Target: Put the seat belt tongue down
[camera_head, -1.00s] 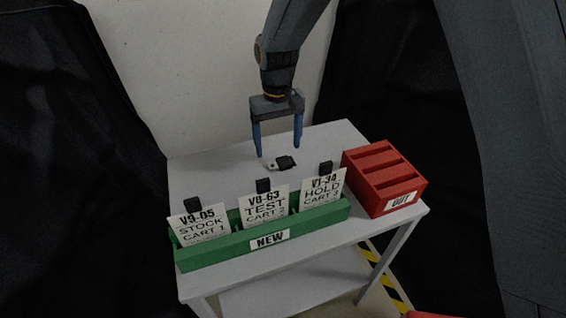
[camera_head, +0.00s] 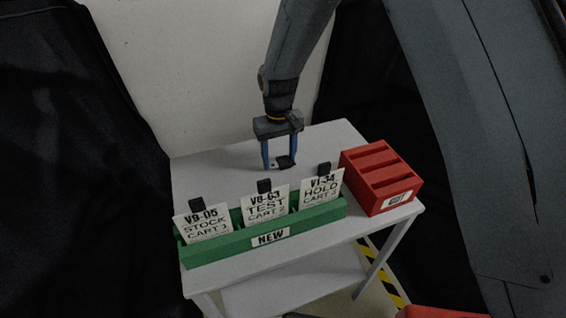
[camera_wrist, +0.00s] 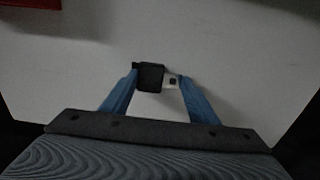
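The seat belt tongue (camera_head: 286,161) is a small piece with a black body and a pale metal plate. It appears to lie flat on the grey table top, behind the green rack. My gripper (camera_head: 281,166) points down at it with its blue fingers on either side. In the wrist view the black body (camera_wrist: 150,77) meets the left finger and the metal plate meets the right finger. My gripper (camera_wrist: 158,78) looks shut on the tongue across its length. The tongue's underside is hidden.
A green rack (camera_head: 231,249) labelled NEW holds cards for STOCK (camera_head: 205,226), TEST (camera_head: 265,206) and HOLD (camera_head: 321,187) along the table's front. A red slotted rack (camera_head: 396,200) labelled OUT stands at the right. Bare table top (camera_head: 215,170) lies left of my gripper.

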